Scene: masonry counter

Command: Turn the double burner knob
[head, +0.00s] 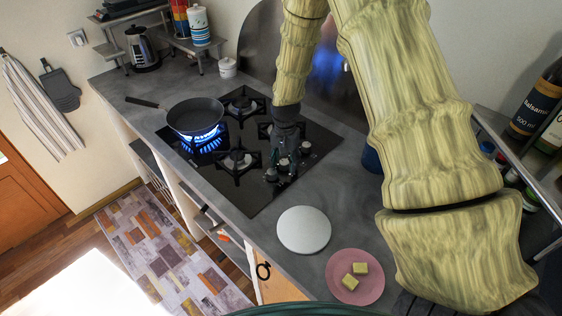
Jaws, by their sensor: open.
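The black gas hob (247,193) is set in the grey counter, with a row of small grey knobs (271,175) along its right side. I cannot tell which of them is the double burner knob. My gripper (285,158) points down, open, over the row of knobs and hides part of it. I cannot tell whether its fingers touch a knob. A blue flame (207,138) burns under the pan. The other burners in sight show no flame.
A white round plate (304,230) and a pink plate (340,278) with two pale yellow cubes (352,276) lie on the counter in front. A kettle (142,49) and a white lidded pot (227,67) stand at the back. Bottles (537,100) stand at the right.

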